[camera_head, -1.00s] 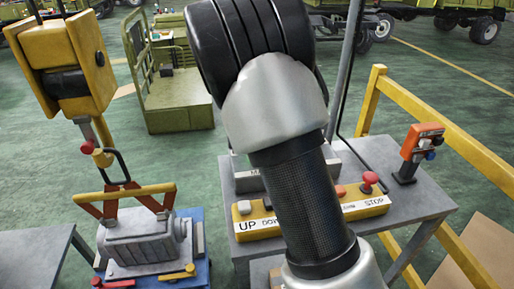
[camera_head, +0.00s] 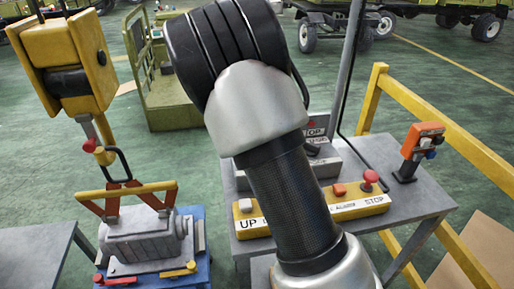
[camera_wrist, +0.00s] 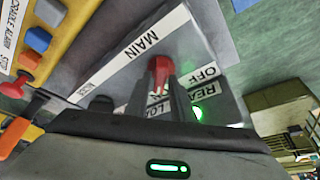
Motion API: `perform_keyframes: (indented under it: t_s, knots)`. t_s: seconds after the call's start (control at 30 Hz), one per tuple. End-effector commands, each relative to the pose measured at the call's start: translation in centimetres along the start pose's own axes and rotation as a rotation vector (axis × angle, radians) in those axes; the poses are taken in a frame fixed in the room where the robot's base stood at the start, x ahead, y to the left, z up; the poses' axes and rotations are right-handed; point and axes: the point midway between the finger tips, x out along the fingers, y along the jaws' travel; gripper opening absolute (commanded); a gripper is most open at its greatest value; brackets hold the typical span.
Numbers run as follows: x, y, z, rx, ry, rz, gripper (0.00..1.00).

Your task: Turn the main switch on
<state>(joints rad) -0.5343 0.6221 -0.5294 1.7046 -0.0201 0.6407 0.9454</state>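The main switch is a red handle (camera_wrist: 160,70) on a grey box (camera_wrist: 135,60) in the wrist view. A white strip by it reads MAIN, and OFF is printed on its right. My gripper (camera_wrist: 160,88) is at the handle, with one grey finger on each side. The fingers are apart, but I cannot tell whether they press on it. In the head view the box (camera_head: 325,160) shows partly behind my arm; my gripper and the handle are hidden there.
A green light (camera_wrist: 197,112) glows on the box. A yellow control panel (camera_head: 360,206) with buttons and a red STOP knob (camera_head: 371,177) lies on the grey table (camera_head: 425,203). An orange switch box (camera_head: 421,141) stands right. A hoist hook (camera_head: 104,155) hangs left over a grey block (camera_head: 145,240).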

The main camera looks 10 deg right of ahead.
Motion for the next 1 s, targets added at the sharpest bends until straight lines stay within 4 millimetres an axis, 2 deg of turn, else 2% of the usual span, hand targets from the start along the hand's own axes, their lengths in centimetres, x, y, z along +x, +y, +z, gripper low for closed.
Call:
perform_keyframes:
  t_s: [0.33,0.47,0.57,1.0]
  knots:
    - [-0.1,0.0,0.0,-0.003,0.001,0.0,0.33]
    - [-0.9,-0.1,0.0,-0.004,0.002,-0.004,0.33]
    - [-2.5,-0.1,0.0,-0.004,0.002,-0.005,0.33]
    - [-13.0,-0.1,0.0,-0.004,0.001,-0.005,0.33]
